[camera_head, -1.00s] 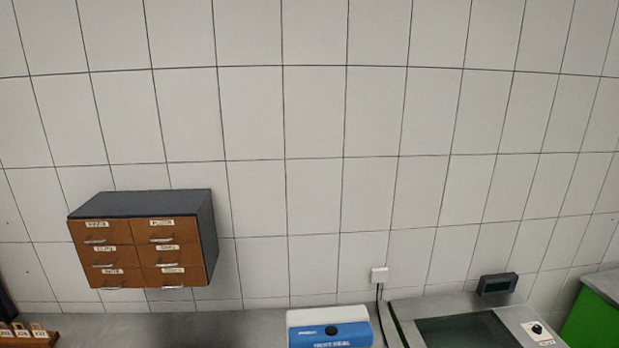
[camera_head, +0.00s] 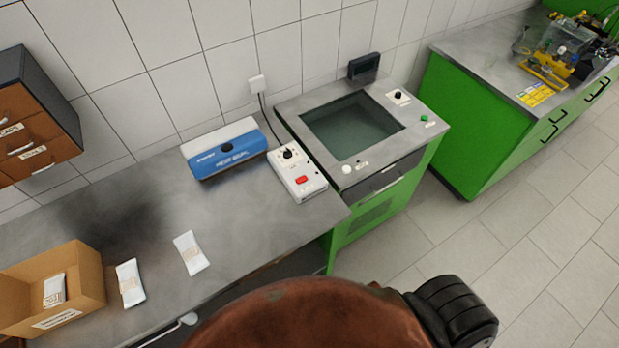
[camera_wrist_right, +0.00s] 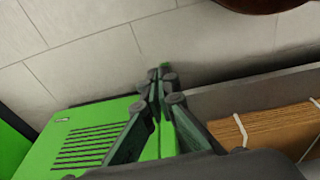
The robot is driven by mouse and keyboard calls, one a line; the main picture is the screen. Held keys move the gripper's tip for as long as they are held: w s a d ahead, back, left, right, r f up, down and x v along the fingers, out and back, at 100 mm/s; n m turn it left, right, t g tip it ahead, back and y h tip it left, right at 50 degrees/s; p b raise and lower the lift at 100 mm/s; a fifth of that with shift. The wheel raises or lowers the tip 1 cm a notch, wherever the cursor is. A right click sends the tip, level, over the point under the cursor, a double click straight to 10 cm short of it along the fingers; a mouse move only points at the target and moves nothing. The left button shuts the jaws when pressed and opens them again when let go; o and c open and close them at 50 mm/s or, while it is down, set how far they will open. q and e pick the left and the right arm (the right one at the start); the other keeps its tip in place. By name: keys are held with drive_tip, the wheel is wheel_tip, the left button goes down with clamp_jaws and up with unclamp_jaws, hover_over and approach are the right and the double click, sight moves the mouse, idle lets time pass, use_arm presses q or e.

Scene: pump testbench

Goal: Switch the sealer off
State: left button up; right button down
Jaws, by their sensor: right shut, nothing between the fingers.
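The sealer (camera_head: 225,150) is a blue and white bar unit on the grey bench, in the head view. Beside it on the right is a white control box (camera_head: 312,192) with a black knob (camera_head: 288,154) and a red switch (camera_head: 301,181). The switch's position is too small to tell. My right gripper (camera_wrist_right: 157,82) is shut and empty in the right wrist view, in front of a green cabinet panel; the sealer and control box are not in that view. My left gripper is not in view.
A green cabinet with a dark glass-topped recess (camera_head: 352,128) stands right of the control box. White packets (camera_head: 191,253) and an open cardboard box (camera_head: 88,277) are on the bench at left. A second green bench (camera_head: 490,115) with equipment is at the far right, with free floor between.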

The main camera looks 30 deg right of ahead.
drive_tip(key=w+d+r+t, duration=0.1)
drive_tip(key=w+r, duration=0.3)
drive_tip(key=r, duration=0.9)
drive_tip(key=w+d+r+t, duration=0.1)
drive_tip(key=w+r, duration=0.4)
drive_tip(key=r, duration=0.9)
drive_tip(key=w+r+t, duration=0.2)
drive_tip(key=w+r, duration=0.2)
drive_tip(key=r, duration=0.2)
drive_tip(key=w+r+t, duration=0.3)
drive_tip(key=w+r, duration=0.2)
drive_tip(key=r, duration=0.1)
drive_tip(key=w+r+m+t+h, duration=0.1)
drive_tip(key=w+r+t, duration=0.2)
drive_tip(key=w+r, duration=0.2)
drive_tip(key=shift+w+a+r, duration=0.1)
drive_tip(key=shift+w+r, duration=0.1)
drive_tip(key=shift+r, duration=0.4)
drive_tip(key=w+a+r+n+t+y, duration=0.1)
drive_tip(key=w+a+r+t+y, duration=0.1)
drive_tip(key=a+r, duration=0.3)
drive_tip(key=shift+w+r+t+y, duration=0.2)
drive_tip(key=shift+w+t+y, duration=0.2)
drive_tip(key=shift+w+t, duration=0.3)
drive_tip(key=shift+w+d, duration=0.1)
